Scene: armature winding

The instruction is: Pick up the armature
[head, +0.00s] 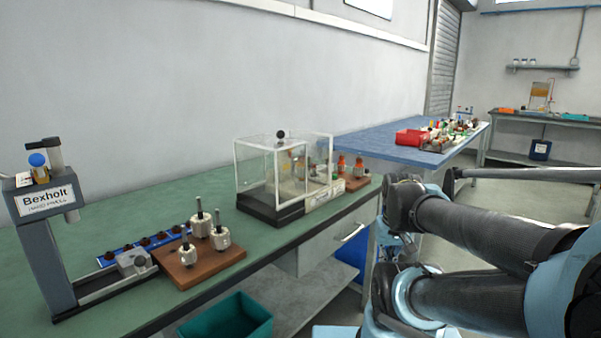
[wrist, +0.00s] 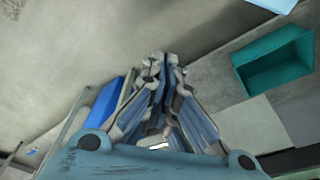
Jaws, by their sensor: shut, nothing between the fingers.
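Several armatures, each a silvery cylinder with an upright shaft, stand on a brown wooden board on the green bench in the head view. One armature (head: 221,237) is at the right, one (head: 202,222) at the back and one (head: 187,252) at the front left. The wooden board (head: 183,277) lies near the bench's front edge. My gripper (wrist: 159,62) shows in the wrist view, shut and empty, with its fingertips together over the floor area. It is away from the armatures, none of which show in the wrist view. In the head view, my arm is at the right and the gripper cannot be made out.
A hand press (head: 47,240) labelled Bexholt stands left of the board. A clear guarded box (head: 262,180) stands to the right on the bench. A teal bin (head: 232,318) sits below the front edge, also in the wrist view (wrist: 275,63). A blue-topped bench (head: 385,137) stands beyond.

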